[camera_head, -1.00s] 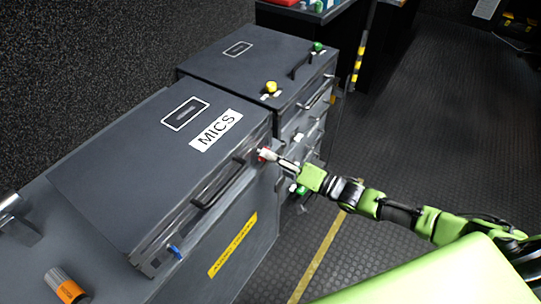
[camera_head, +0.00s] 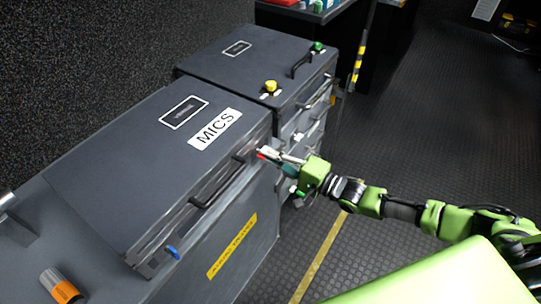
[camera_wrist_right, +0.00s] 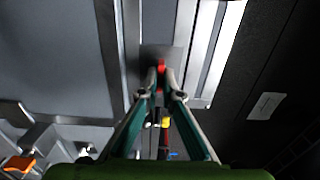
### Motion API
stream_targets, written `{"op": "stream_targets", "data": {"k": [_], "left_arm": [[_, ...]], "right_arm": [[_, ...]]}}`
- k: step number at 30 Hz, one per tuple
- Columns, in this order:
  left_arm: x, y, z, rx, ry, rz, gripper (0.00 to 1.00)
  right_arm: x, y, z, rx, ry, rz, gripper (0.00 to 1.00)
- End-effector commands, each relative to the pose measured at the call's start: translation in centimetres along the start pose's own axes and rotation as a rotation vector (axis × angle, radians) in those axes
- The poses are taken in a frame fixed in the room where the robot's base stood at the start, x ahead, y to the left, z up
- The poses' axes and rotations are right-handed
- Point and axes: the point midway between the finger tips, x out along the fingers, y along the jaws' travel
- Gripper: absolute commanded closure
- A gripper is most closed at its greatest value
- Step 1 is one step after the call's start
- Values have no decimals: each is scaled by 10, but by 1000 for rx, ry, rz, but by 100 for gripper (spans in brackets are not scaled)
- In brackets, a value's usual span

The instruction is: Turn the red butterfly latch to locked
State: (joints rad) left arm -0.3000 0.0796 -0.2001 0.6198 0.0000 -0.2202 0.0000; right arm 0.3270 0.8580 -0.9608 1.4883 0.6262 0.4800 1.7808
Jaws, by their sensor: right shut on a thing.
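The red butterfly latch (camera_head: 263,153) is on the front edge of the grey case labelled MICS (camera_head: 150,170), toward its far end. In the right wrist view the red latch (camera_wrist_right: 160,67) shows between my fingertips, mostly covered by them. My right gripper (camera_head: 272,155) reaches in from the right and is shut on the latch; it also shows in the right wrist view (camera_wrist_right: 160,76). How far the latch is turned cannot be told. A blue latch (camera_head: 172,252) is on the near end of the same front edge. My left gripper is not in view.
A black handle (camera_head: 217,187) sits on the case front between the latches. A second grey case (camera_head: 245,70) with a yellow knob (camera_head: 270,86) stands behind. An orange-banded cylinder (camera_head: 62,287) is at the near left. The floor (camera_head: 400,130) to the right is clear.

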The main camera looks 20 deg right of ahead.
Motion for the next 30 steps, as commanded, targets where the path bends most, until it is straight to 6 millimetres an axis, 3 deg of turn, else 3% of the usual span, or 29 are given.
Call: {"op": "stream_targets", "data": {"k": [13, 15, 16, 30], "left_arm": [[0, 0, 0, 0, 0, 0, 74], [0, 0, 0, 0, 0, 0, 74], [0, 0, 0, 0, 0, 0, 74], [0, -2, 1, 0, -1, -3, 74]], "right_arm": [[2, -7, -4, 11, 5, -12, 100], [2, -6, -4, 11, 5, -12, 82], [2, -6, -4, 11, 5, -12, 78], [-8, -2, -2, 10, 3, -2, 78]]}}
